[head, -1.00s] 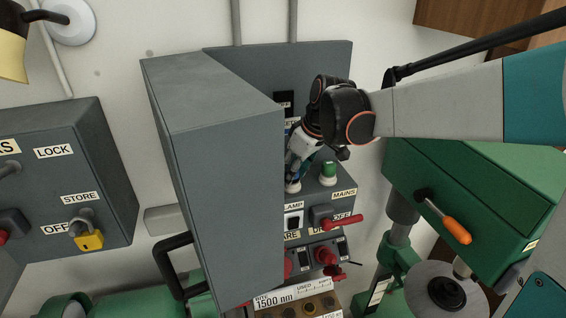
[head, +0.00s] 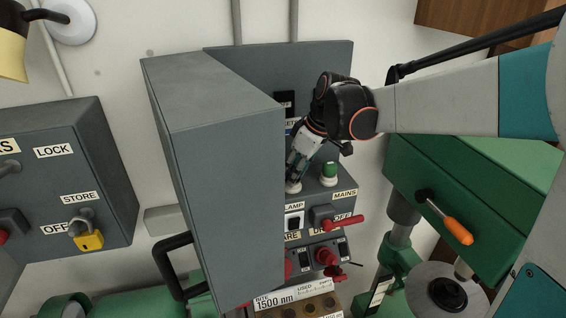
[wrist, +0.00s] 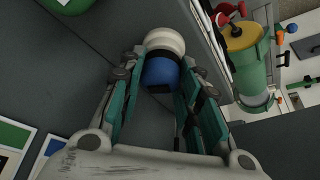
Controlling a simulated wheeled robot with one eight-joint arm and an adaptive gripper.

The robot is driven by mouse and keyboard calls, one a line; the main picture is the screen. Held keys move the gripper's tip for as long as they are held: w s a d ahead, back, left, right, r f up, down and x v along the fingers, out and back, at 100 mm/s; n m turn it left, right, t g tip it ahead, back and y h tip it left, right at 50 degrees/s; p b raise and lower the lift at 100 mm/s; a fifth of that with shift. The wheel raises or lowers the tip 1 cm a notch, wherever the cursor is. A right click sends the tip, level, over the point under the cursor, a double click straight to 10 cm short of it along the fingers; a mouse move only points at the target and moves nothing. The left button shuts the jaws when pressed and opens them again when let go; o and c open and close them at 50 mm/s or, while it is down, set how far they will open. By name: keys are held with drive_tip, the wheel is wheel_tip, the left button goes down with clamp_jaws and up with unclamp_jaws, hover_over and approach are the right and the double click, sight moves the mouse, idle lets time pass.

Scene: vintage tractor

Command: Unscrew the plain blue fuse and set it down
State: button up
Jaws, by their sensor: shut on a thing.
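The plain blue fuse (wrist: 160,73) shows in the wrist view between my fingers, blue body toward me and a white base (wrist: 164,42) beyond it. My gripper (wrist: 158,88) is shut on it, with a finger on each side. In the head view my gripper (head: 295,176) points down at the top of the grey fuse panel, left of a green-topped fuse (head: 330,171). The white base (head: 293,187) shows just under my fingertips there, and the fingers hide the blue body. I cannot tell whether the fuse is still seated.
A large grey box door (head: 225,180) stands close at the left of my gripper. A red MAINS lever (head: 345,221) and red knobs (head: 326,256) are below it on the panel. A green cabinet (head: 470,200) with an orange-handled lever stands to the right.

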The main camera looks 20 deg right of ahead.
drive_tip(key=shift+n+g, duration=0.3)
drive_tip(key=shift+n, duration=0.5)
drive_tip(key=shift+n+y, duration=0.4)
drive_tip(key=shift+n, duration=0.5)
drive_tip(key=shift+w+n+g+b, duration=0.1)
drive_tip(key=shift+n+g+b, duration=0.3)
drive_tip(key=shift+n+g, duration=0.15)
drive_tip(key=shift+n, duration=0.25)
drive_tip(key=shift+n+g, duration=0.35)
drive_tip(key=shift+n, duration=0.55)
